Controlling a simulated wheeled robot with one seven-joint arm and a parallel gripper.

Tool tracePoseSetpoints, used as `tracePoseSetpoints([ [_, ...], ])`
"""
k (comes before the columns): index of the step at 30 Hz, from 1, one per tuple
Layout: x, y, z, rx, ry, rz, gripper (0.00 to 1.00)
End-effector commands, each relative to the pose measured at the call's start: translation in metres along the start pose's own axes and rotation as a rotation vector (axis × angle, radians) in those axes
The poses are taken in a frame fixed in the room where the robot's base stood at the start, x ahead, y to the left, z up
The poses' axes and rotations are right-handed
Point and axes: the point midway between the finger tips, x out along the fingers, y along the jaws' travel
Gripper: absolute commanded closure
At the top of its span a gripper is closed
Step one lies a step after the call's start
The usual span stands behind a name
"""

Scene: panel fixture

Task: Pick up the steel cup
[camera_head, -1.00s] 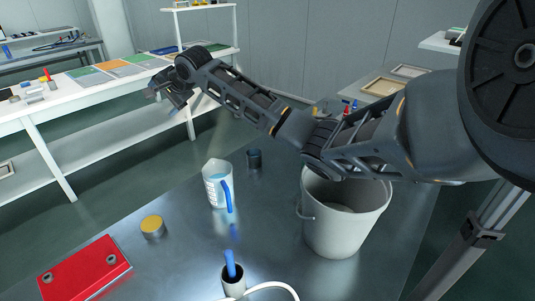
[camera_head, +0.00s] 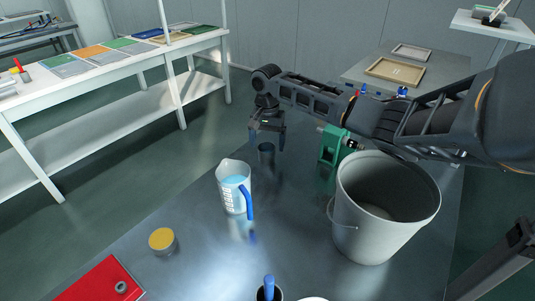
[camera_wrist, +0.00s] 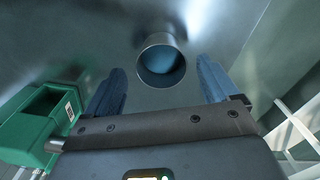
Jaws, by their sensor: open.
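The steel cup (camera_head: 266,153) stands upright on the metal table, beyond the measuring jug. In the wrist view the cup (camera_wrist: 161,62) shows its round open mouth, just past and between the fingertips. My gripper (camera_head: 267,143) points down above the cup, with its fingers spread. In the wrist view my gripper (camera_wrist: 160,85) is open and nothing is between its fingers. I cannot tell the exact gap between fingertips and cup.
A measuring jug (camera_head: 234,187) with a blue handle stands nearer than the cup. A green device (camera_head: 330,146) stands right of the gripper, with a large grey bucket (camera_head: 372,228) nearby. A yellow-lidded tin (camera_head: 162,240) and red box (camera_head: 100,284) are at front left.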

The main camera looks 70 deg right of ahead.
Motion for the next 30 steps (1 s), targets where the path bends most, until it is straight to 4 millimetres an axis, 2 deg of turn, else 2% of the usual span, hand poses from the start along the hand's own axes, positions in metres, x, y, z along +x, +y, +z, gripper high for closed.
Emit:
tracePoseSetpoints([
  [3,0.016,-0.001,-0.001,0.000,-0.001,0.002,0.12],
  [6,0.025,-0.001,-0.001,0.000,0.000,0.000,0.12],
  [14,0.028,-0.001,-0.001,0.000,0.000,-0.001,0.12],
  [30,0.027,-0.001,-0.001,0.000,0.000,-0.002,0.63],
])
